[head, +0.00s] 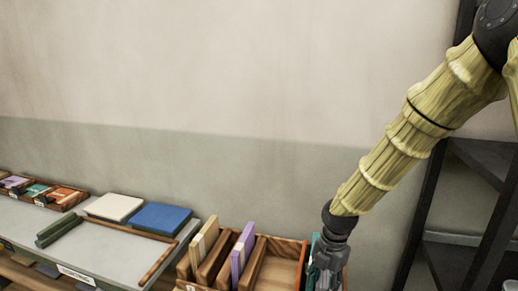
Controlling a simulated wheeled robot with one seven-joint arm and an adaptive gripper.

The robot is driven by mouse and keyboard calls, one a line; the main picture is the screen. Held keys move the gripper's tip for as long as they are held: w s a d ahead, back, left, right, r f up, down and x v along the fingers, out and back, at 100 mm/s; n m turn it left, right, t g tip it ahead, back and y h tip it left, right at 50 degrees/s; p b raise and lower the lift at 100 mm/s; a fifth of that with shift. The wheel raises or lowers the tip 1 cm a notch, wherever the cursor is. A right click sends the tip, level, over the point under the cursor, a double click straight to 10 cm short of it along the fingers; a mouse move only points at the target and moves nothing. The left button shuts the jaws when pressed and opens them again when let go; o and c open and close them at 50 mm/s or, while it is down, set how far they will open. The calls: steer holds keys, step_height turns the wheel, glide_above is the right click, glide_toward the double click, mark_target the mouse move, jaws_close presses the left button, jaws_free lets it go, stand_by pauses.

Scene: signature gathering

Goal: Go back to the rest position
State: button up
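My gripper (325,271) points down at the bottom edge of the head view, over the right end of a wooden divided box (284,248). Its fingertips are cut off or hidden, so I cannot tell whether it is open or shut. A thin teal piece (314,243) shows just left of the gripper. I cannot tell whether it is held or only stands beside the gripper. A cream book-like piece (204,240) and a purple one (247,240) stand upright in the box's left slots.
A grey-topped table (118,248) on the left bears a white block (115,207), a blue block (161,217) and a dark green piece (58,230). Small wooden trays (68,196) sit at far left. A dark metal shelf frame (421,215) stands at right, close to my arm.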

steer(key=s+f+m+b, duration=0.2)
steer(key=s+f+m, duration=0.5)
steer(key=f, duration=0.6)
steer(key=s+f+m+b, duration=0.2)
steer(key=s+f+m, duration=0.5)
steer(key=f, duration=0.6)
steer(key=s+d+f+m+b, duration=0.2)
steer(key=s+f+m, duration=0.4)
steer(key=s, duration=0.3)
steer(key=s+d+f+m+h+b, duration=0.1)
steer(key=s+d+f+m, duration=0.2)
steer(key=s+f+m, duration=0.4)
steer(key=s+f, duration=0.1)
steer(key=s, duration=0.2)
steer(key=shift+d+b, duration=0.15)
steer(key=shift+b, duration=0.2)
